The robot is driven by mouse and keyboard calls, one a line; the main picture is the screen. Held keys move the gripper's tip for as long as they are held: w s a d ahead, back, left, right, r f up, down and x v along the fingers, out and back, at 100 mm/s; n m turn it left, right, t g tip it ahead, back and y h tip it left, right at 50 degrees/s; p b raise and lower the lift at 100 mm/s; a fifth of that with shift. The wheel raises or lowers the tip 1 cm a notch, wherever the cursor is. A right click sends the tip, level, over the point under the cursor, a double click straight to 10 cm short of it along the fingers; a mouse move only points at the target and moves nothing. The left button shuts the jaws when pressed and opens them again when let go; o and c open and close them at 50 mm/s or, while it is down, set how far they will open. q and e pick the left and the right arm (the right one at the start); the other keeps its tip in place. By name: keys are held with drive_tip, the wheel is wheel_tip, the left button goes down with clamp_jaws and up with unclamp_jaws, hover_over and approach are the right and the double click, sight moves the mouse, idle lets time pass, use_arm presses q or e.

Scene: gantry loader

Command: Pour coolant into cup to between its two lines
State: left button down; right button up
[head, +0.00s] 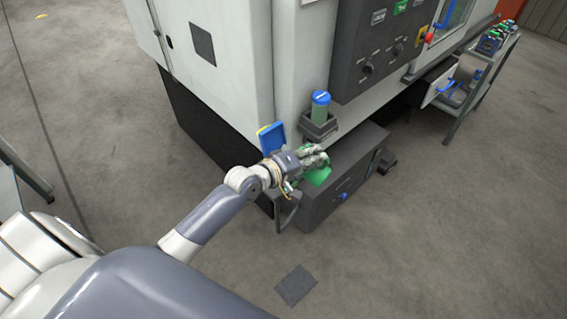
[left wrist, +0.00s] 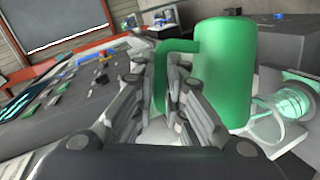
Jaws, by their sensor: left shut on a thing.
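My left gripper (head: 312,157) is shut on the handle of a green jug (head: 318,175), beside the machine and over the dark grey box. In the left wrist view the jug (left wrist: 227,75) is large, with its handle between the fingers (left wrist: 165,105). The gripper hides part of the jug in the head view; I cannot tell its tilt or its contents. A greenish clear container with a blue top (head: 320,106) stands in a dark holder on the machine. A clear greenish round vessel (left wrist: 292,98) shows behind the jug in the left wrist view. No lines are readable. My right gripper is out of view.
A dark grey box (head: 345,180) stands against the machine (head: 225,75). A blue and yellow item (head: 271,138) is beside my gripper. A control panel (head: 380,45) is above. A rack (head: 470,85) stands at the far right. The floor in front is mostly clear.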

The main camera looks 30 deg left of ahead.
use_arm(q)
drive_tip(key=shift+a+r, duration=0.25)
drive_tip(key=shift+r, duration=0.05)
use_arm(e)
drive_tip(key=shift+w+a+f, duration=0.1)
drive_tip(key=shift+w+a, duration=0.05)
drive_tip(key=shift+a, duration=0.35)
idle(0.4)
